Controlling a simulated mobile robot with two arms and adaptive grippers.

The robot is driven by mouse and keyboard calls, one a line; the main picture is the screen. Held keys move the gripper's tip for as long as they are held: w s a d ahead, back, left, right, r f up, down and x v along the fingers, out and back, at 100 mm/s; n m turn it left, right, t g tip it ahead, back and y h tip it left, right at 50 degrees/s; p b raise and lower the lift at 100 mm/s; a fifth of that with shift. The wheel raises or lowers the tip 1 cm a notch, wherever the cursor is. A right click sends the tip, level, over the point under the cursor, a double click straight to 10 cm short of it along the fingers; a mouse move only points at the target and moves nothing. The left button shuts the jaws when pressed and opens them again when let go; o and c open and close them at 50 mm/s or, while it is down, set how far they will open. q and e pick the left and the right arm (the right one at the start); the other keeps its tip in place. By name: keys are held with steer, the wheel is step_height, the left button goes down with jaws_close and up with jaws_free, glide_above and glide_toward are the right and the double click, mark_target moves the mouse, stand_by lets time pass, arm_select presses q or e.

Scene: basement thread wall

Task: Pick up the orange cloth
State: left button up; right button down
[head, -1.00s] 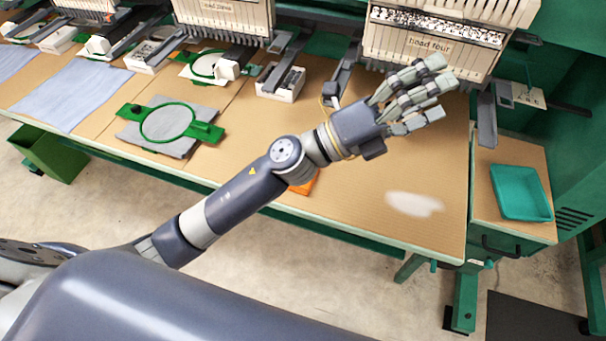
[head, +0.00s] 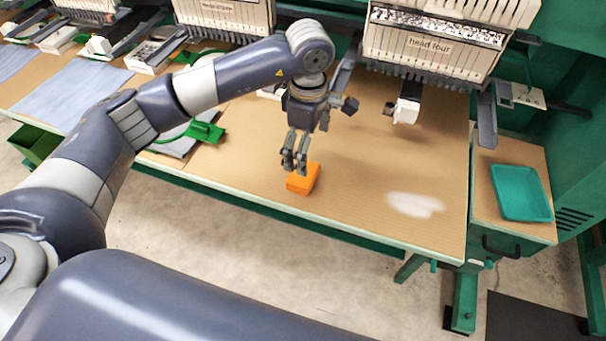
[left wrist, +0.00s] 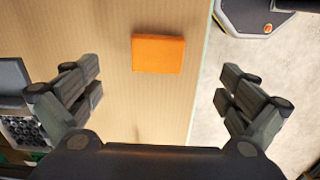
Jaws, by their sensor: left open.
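The orange cloth (head: 302,180) is a small, folded, block-like bundle lying on the tan tabletop near its front edge. It also shows in the left wrist view (left wrist: 158,53), at the upper middle, beyond the fingertips. My left gripper (head: 294,165) points down just above the cloth in the head view, its fingers overlapping the cloth's upper left edge. In the left wrist view the left gripper (left wrist: 165,90) is open, fingers wide apart with nothing between them. Whether the fingers touch the cloth cannot be told. My right gripper is not in view.
The tan table (head: 370,185) is mostly clear to the right of the cloth, apart from a white patch (head: 414,205). A green hoop (head: 205,131) lies to the left. Embroidery heads (head: 430,45) stand behind. A teal tray (head: 521,193) sits at the far right.

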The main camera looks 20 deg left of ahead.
arm_select(q)
steer(key=p, duration=0.1)
glide_above(299, 184)
steer(key=w, duration=0.3)
steer(key=f, duration=0.3)
steer(key=d+f, duration=0.1)
steer(key=f, duration=0.1)
steer(key=shift+f+p, duration=0.4)
steer(key=shift+f, duration=0.1)
step_height(299, 184, down, 4)
steer(key=shift+w+r+p, duration=0.15)
steer(key=shift+p, duration=0.55)
steer(key=shift+f, duration=0.4)
steer(key=shift+c, duration=0.3)
steer(key=c, duration=1)
